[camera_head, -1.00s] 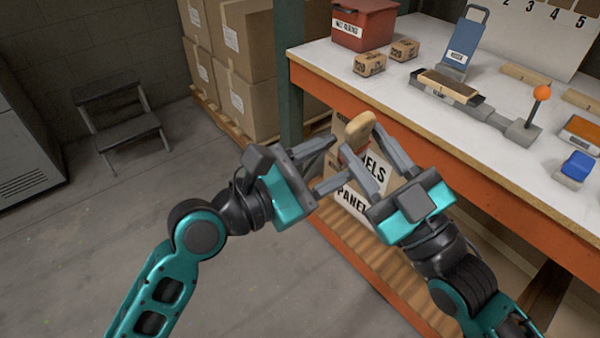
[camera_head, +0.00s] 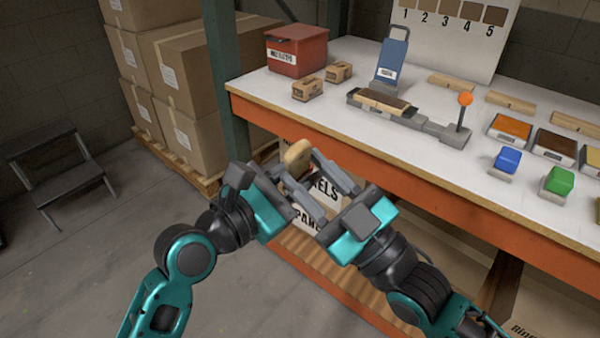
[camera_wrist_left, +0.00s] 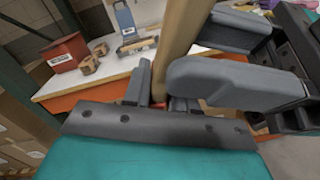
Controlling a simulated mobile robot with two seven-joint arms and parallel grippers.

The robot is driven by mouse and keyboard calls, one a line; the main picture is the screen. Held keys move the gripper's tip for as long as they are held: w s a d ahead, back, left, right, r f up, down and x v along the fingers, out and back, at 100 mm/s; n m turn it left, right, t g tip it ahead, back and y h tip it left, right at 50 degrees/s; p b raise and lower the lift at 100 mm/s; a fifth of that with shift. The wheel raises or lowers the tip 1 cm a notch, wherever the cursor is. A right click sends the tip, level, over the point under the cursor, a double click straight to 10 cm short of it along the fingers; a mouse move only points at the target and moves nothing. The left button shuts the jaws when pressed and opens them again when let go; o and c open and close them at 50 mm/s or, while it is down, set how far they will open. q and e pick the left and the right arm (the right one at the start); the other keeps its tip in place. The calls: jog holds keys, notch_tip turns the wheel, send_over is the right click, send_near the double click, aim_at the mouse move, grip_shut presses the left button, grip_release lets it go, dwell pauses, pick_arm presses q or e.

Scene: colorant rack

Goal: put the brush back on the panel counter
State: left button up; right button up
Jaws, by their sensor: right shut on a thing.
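The brush (camera_head: 297,157), with a tan wooden part showing, is held up between my two grippers, in front of the counter's front edge. My right gripper (camera_head: 328,180) is shut on it. My left gripper (camera_head: 283,180) is close beside it, its fingers apart. In the left wrist view the brush's wooden part (camera_wrist_left: 182,35) rises close to the camera, between the grippers' fingers; its lower end is hidden. The panel counter (camera_head: 380,140) has a white top and an orange front edge. On it a dark-topped wooden panel (camera_head: 383,103) lies in a grey fixture.
A red bin (camera_head: 297,52) and two small cartons (camera_head: 307,89) stand at the counter's left. An orange-knobbed lever (camera_head: 465,99), a blue block (camera_head: 507,160) and a green block (camera_head: 560,180) stand to the right. A green post (camera_head: 226,80) rises at the counter's left corner.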

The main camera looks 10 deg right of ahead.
pick_arm(q)
jog(key=shift+s+d+f, duration=0.1)
jog(key=shift+s+d, duration=0.05)
grip_shut()
pick_arm(e)
jog(key=o, duration=1.2)
jog(key=shift+c, duration=0.2)
jog(key=shift+s+f, duration=0.1)
